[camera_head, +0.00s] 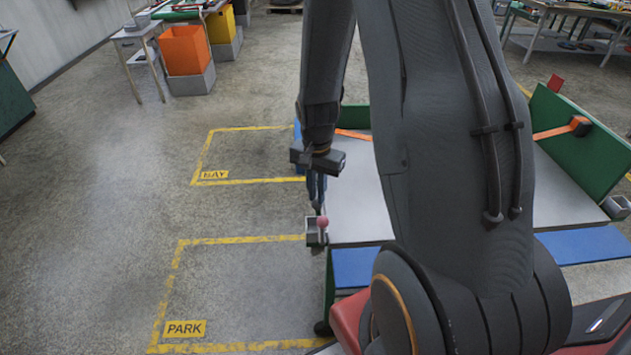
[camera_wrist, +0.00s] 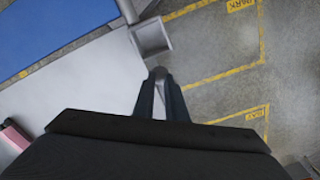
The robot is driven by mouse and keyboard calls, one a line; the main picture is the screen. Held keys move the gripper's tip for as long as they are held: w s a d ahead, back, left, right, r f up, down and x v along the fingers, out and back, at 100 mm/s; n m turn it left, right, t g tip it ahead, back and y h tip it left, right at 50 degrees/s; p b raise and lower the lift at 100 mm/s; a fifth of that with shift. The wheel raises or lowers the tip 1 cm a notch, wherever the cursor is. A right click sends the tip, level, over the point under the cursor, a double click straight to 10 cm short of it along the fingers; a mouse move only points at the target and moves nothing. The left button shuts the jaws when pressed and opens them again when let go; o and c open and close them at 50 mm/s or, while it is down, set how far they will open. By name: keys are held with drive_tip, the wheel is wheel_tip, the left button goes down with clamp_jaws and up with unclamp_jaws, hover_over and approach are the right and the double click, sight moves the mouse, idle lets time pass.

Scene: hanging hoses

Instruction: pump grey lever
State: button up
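My gripper (camera_head: 318,209) points down beside the near left corner of the pale table. In the wrist view its slim fingers (camera_wrist: 159,76) come together at the tips, and nothing can be made out between them. Just below the tips in the head view is a small grey open box (camera_head: 312,232) with a pink ball knob (camera_head: 322,222) on a short stem. The wrist view shows the box (camera_wrist: 153,37) just beyond the fingertips, apart from them in the picture. No grey lever can be told clearly; whether the fingers touch the stem cannot be told.
The pale table (camera_head: 357,200) has green side panels (camera_head: 580,150) and a blue strip (camera_head: 590,245). My arm hides much of it. Yellow floor markings read PARK (camera_head: 186,328) and BAY (camera_head: 214,174). Open floor lies left. An orange bin (camera_head: 186,50) stands at the back left.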

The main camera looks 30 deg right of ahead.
drive_tip(key=shift+f, duration=0.15)
drive_tip(key=shift+f+b, duration=0.45)
drive_tip(key=shift+f, duration=0.35)
drive_tip(key=shift+w+d+r+p, duration=0.1)
drive_tip(key=shift+w+r+p, duration=0.05)
drive_tip(key=shift+r+p, duration=2.2)
drive_tip(key=shift+w+d+r+p, duration=0.1)
drive_tip(key=shift+w+r+p, duration=0.2)
drive_tip(key=shift+r, duration=0.5)
drive_tip(key=shift+w+d+r+p, duration=0.15)
drive_tip(key=shift+w+r+p, duration=0.2)
drive_tip(key=shift+r, duration=0.4)
drive_tip(key=shift+w+d+r+p, duration=0.1)
drive_tip(key=shift+w+r+p, duration=0.2)
drive_tip(key=shift+r, duration=0.5)
drive_tip(key=shift+r, duration=0.1)
wheel_tip(320, 180, up, 5)
drive_tip(key=p, duration=0.3)
